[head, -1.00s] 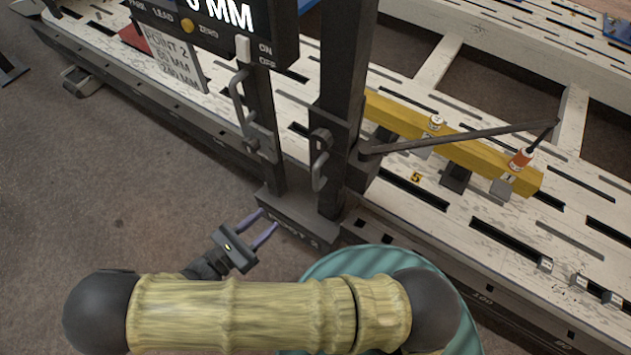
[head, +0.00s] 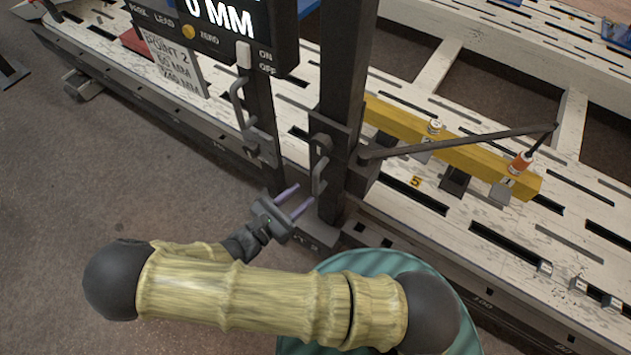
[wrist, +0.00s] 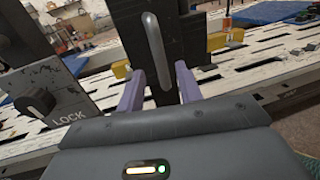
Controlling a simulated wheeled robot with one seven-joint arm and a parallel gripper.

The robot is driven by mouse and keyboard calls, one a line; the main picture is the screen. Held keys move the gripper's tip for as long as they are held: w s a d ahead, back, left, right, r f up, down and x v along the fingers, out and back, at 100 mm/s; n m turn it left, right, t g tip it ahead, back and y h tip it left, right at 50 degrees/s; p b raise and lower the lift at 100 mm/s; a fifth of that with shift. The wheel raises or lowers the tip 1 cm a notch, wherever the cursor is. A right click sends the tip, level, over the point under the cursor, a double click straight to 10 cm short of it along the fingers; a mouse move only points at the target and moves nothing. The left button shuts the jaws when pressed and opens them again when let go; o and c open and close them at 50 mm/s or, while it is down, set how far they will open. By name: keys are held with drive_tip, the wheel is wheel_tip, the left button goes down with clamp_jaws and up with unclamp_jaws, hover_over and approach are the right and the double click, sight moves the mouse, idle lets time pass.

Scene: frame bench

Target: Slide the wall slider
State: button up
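Two dark uprights stand at the bench edge, and each carries a grey pull handle. I cannot tell from a label which part is the wall slider. The right upright (head: 345,90) has a block with a handle (head: 319,176) low on it; the left upright has another handle (head: 237,103). My gripper (head: 300,199) is open and empty, just left of and below the right handle. In the wrist view, a vertical handle (wrist: 155,45) appears between and beyond the two purple fingers (wrist: 158,70). I see no contact with it.
A display box (head: 215,30) with a switch hangs at the upper left. A dark rod (head: 460,142) reaches right from the right upright over a yellow beam (head: 470,155). The wrist view shows a LOCK knob (wrist: 40,102) at left. Open floor (head: 100,200) lies left of the bench.

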sight(316, 183)
drive_tip(key=x, duration=0.6)
drive_tip(key=shift+w+d, duration=0.1)
drive_tip(key=shift+d, duration=0.05)
clamp_jaws()
